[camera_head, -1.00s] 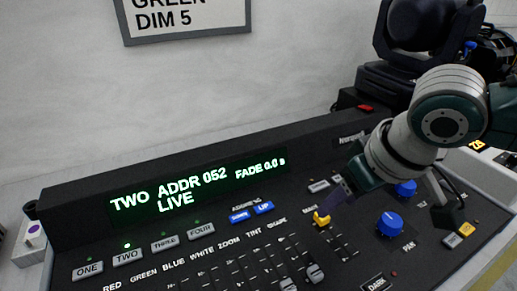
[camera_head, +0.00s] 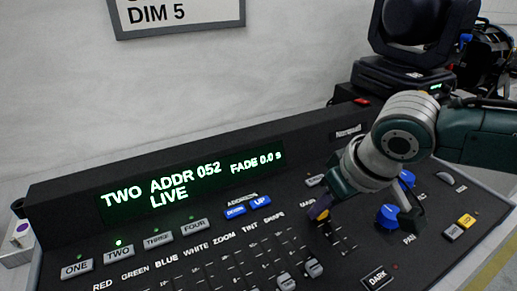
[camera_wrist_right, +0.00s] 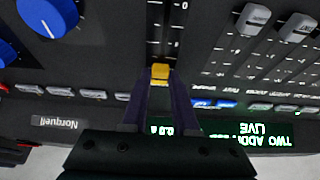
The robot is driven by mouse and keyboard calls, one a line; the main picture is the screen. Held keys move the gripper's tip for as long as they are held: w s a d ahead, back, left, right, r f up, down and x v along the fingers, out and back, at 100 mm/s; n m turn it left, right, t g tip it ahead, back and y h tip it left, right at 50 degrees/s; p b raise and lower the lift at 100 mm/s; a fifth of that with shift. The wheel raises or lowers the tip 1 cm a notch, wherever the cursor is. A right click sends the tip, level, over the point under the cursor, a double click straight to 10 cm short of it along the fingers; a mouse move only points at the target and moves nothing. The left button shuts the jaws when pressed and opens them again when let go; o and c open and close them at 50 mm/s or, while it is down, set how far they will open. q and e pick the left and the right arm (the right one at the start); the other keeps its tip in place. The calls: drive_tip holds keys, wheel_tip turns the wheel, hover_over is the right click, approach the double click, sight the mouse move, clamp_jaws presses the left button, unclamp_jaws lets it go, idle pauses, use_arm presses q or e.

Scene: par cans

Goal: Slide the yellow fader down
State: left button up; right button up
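The yellow fader (camera_head: 323,215) is a small cap at the top end of its slot, under the MAIN label on the black lighting desk (camera_head: 70,215). In the right wrist view the yellow fader (camera_wrist_right: 160,71) sits between the tips of my right gripper (camera_wrist_right: 160,84) and fills the narrow gap between its purple fingers. In the head view my right gripper (camera_head: 321,209) reaches down to the cap, and a finger hides part of it. The gripper looks shut on the cap, though the contact is small in view. My left gripper is not in view.
Two grey fader caps (camera_head: 314,268) stand lower and to the left of the yellow one. Blue knobs (camera_head: 388,215) lie close on the right. The DARK button (camera_head: 377,277) is below. A green-lit display (camera_head: 190,183) runs along the back. The yellow fader's slot below the cap looks clear.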

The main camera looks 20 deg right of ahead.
clamp_jaws()
idle(0.9)
